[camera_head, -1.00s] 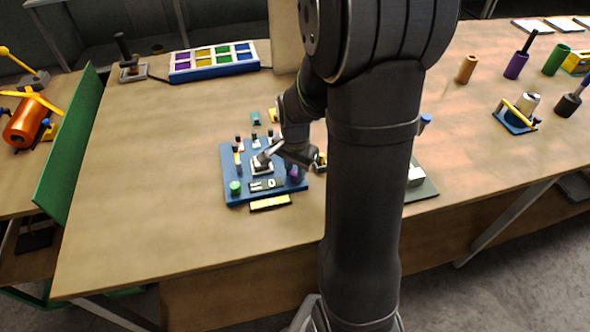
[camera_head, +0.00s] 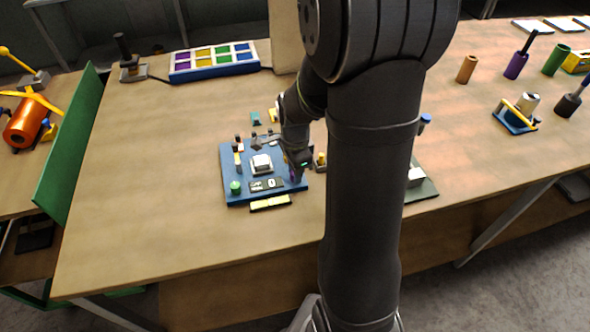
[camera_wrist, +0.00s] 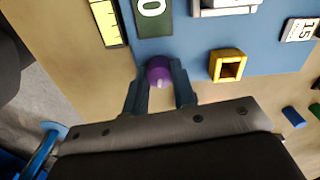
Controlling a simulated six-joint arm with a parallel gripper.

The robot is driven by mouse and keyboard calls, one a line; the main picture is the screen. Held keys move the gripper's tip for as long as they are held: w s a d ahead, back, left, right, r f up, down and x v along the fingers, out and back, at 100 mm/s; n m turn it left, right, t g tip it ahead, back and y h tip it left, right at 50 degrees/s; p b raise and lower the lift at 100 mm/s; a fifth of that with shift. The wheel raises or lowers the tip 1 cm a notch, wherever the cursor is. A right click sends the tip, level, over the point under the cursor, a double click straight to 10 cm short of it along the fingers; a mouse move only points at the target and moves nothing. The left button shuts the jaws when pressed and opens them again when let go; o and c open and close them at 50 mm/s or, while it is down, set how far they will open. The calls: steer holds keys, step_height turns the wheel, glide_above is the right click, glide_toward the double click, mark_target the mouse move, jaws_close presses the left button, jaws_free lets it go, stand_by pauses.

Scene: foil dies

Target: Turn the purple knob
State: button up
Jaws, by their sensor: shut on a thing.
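The purple knob (camera_wrist: 159,72) sits near the edge of the blue panel, between my two fingers in the wrist view. It has a small pale mark on its face. My gripper (camera_wrist: 160,90) is shut on the knob, one finger on each side. In the head view the knob is mostly hidden behind my gripper (camera_head: 297,175) at the right front of the blue panel (camera_head: 229,163).
The panel also carries a green knob (camera_head: 235,187), a silver block (camera_head: 261,164) and dark number tiles (camera_head: 266,184). A yellow square socket (camera_wrist: 228,65) is right of the knob. A yellow strip (camera_head: 270,203) lies at the panel's front.

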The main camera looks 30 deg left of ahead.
stand_by(0.3)
steer(key=o, duration=1)
step_height(320, 180, up, 18)
steer(key=shift+f, duration=0.25)
steer(key=shift+f, duration=0.1)
step_height(320, 180, down, 17)
steer(key=shift+f, duration=0.15)
stand_by(0.4)
